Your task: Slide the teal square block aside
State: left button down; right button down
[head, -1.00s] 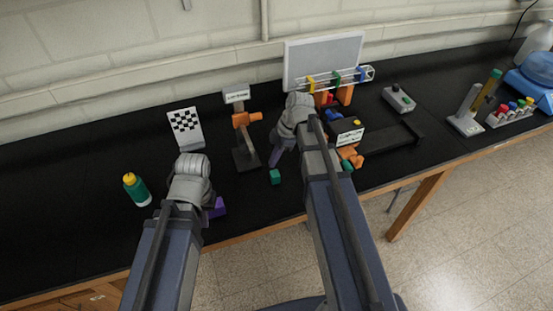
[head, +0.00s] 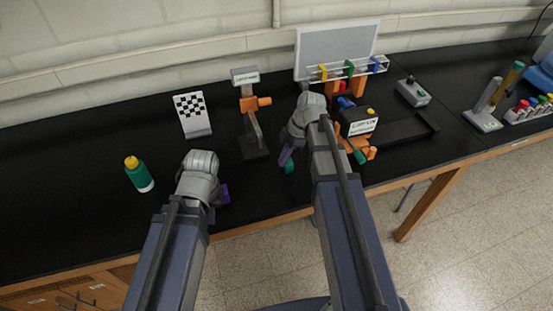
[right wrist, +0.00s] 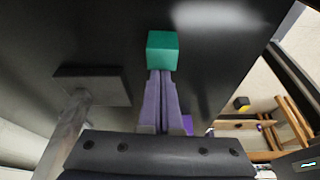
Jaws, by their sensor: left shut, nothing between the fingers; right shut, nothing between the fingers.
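The teal square block (head: 289,167) lies on the black bench near its front edge, partly hidden by my right gripper (head: 286,160). In the right wrist view the block (right wrist: 163,50) sits straight ahead of the right fingertips (right wrist: 161,73). The fingers are shut with nothing between them, and their tips meet the block's near side in the picture; I cannot tell whether they touch it. My left gripper (head: 212,192) is shut and empty, left of the block near the front edge. Its fingertips are mostly hidden by the wrist. A purple shape beside it is unclear.
A stand with an orange clamp (head: 254,103) is behind and left of the block. Orange and green pieces (head: 359,152) and a black labelled box (head: 356,121) are to the right. A green bottle (head: 139,174) stands far left. The bench is clear between the grippers.

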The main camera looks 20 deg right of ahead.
jog(key=d, duration=0.5)
jog(key=shift+s, duration=0.25)
